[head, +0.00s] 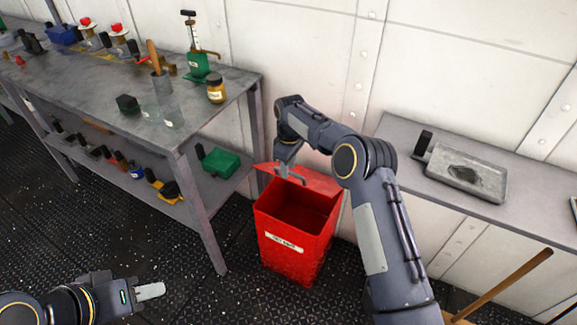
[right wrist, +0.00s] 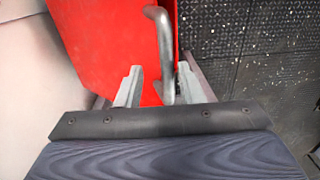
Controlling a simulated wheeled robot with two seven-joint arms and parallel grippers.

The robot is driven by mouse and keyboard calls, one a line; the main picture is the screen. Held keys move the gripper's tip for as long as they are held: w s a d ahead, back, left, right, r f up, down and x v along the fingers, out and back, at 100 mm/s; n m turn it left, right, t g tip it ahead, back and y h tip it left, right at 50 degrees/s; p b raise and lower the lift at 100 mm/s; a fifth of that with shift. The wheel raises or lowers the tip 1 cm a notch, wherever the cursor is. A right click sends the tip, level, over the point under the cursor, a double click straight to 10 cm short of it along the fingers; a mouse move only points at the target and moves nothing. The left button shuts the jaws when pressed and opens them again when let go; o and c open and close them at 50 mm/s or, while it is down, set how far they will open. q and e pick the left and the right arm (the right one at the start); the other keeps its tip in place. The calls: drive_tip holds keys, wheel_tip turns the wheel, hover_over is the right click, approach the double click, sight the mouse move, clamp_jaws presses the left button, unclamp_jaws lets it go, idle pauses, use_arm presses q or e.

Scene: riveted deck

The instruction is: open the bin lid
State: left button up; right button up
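The red bin (head: 293,250) stands on the floor between the workbench and the shelf, with a white label on its front. Its red lid (head: 318,182) is raised at the back, and the dark inside of the bin shows. My right gripper (head: 290,176) is at the lid, partly hidden by its own arm. In the right wrist view the grey bar handle (right wrist: 162,45) on the red lid lies between my two fingers, with gaps beside it, so the gripper is open around it. My left gripper (head: 150,291) is low at left, far from the bin, its fingers seen edge-on.
A metal workbench (head: 225,100) with bottles and tools stands left of the bin. A grey shelf (head: 530,170) with a metal tray (head: 466,172) is at right. A wooden handle (head: 505,283) leans at lower right. The floor before the bin is clear.

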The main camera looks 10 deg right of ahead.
wheel_tip(320, 180, up, 8)
drive_tip(key=shift+w+d+p, duration=0.15)
drive_tip(key=shift+p, duration=0.2)
drive_tip(key=shift+f, duration=0.1)
drive_tip(key=shift+c, duration=0.2)
